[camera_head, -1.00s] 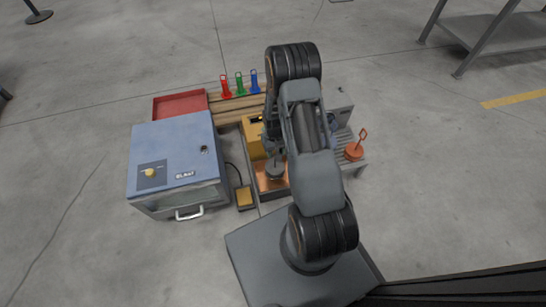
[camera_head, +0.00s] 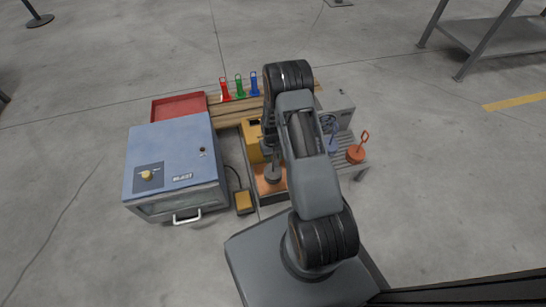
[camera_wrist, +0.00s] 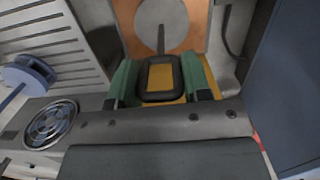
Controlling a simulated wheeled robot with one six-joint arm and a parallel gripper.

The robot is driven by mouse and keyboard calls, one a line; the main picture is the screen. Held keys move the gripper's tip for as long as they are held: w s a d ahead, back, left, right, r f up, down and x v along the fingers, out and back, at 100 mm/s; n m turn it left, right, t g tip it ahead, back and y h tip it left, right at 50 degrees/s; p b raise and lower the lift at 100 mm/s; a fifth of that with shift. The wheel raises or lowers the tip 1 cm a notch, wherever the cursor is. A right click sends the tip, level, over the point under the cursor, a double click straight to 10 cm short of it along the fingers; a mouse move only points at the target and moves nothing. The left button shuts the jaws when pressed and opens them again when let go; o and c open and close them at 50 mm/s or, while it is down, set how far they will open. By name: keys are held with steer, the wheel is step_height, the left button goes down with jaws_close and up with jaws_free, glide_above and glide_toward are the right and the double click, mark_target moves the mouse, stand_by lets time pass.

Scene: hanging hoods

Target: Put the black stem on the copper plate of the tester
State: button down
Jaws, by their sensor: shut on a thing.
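The black stem has a round dark grey base (camera_head: 273,175), a thin upright rod and a black square loop handle (camera_wrist: 160,97). My gripper (camera_wrist: 160,76) has green fingers, one on each side of the loop, and is shut on it. The base is over the copper plate (camera_wrist: 195,22) of the tester, also seen in the head view (camera_head: 265,186). I cannot tell whether the base touches the plate or hangs just above it. The tester's yellow body (camera_head: 252,142) shows behind the rod. My arm hides the tester's right side in the head view.
A blue cabinet (camera_head: 185,140) stands to the left, with a yellow pedal (camera_head: 243,201) beside it. Red, green and blue stems (camera_head: 254,84) stand on a wooden rack behind. A blue stem (camera_head: 332,143) and an orange one (camera_head: 355,154) stand on the slatted rack at right.

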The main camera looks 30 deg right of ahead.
steer(key=shift+f, duration=0.1)
steer(key=c, duration=0.6)
jaws_free()
steer(key=shift+o, duration=0.2)
step_height(320, 180, up, 21)
steer(key=a+t+p, duration=0.1)
steer(key=a+p, duration=0.1)
steer(key=p, duration=0.3)
steer(key=s+a+r+n+t, duration=0.1)
steer(key=s+a+r, duration=0.2)
steer(key=s+r, duration=0.5)
steer(key=s+a+r+t, duration=0.2)
steer(key=s+a+r, duration=0.2)
steer(key=s+r, duration=0.4)
step_height(320, 180, up, 3)
steer(key=shift+a+r+n, duration=0.1)
steer(key=shift+a+n, duration=0.15)
steer(key=shift+n, duration=0.15)
steer(key=shift+r, duration=0.1)
